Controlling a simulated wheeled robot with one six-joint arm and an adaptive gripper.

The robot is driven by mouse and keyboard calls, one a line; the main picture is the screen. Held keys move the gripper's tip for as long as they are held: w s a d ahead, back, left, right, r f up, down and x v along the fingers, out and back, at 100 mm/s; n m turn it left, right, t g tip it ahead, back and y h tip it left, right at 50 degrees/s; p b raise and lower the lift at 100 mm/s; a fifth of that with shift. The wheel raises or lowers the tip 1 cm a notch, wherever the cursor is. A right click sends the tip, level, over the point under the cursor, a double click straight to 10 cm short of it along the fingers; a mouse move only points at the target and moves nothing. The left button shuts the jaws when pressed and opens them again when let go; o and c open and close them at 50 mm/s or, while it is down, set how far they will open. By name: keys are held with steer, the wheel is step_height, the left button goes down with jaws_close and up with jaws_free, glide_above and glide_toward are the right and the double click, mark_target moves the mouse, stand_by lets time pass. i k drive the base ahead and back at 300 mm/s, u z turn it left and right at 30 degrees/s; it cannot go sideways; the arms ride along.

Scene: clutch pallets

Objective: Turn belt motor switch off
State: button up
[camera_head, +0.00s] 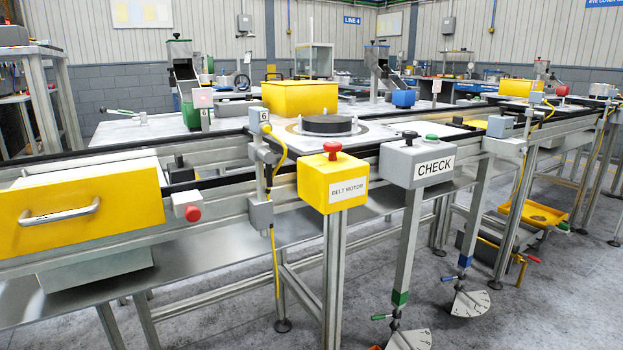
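The belt motor switch is a yellow box (332,183) labelled "BELT MOTOR", mounted on a metal post in front of the conveyor near the picture's middle. A red mushroom button (332,149) sits on its top, with a dark collar under it. I cannot tell from the button whether the motor is on or off. My gripper is not in view, and nothing is touching the switch box.
A red knob (193,213) juts from the conveyor's front rail at left, near a yellow drawer front (80,212). Grey floor (570,290) is open at right.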

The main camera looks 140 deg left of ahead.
mark_target(332, 147)
steer(key=u, duration=4.3)
steer(key=i, duration=0.45)
steer(key=z, duration=0.1)
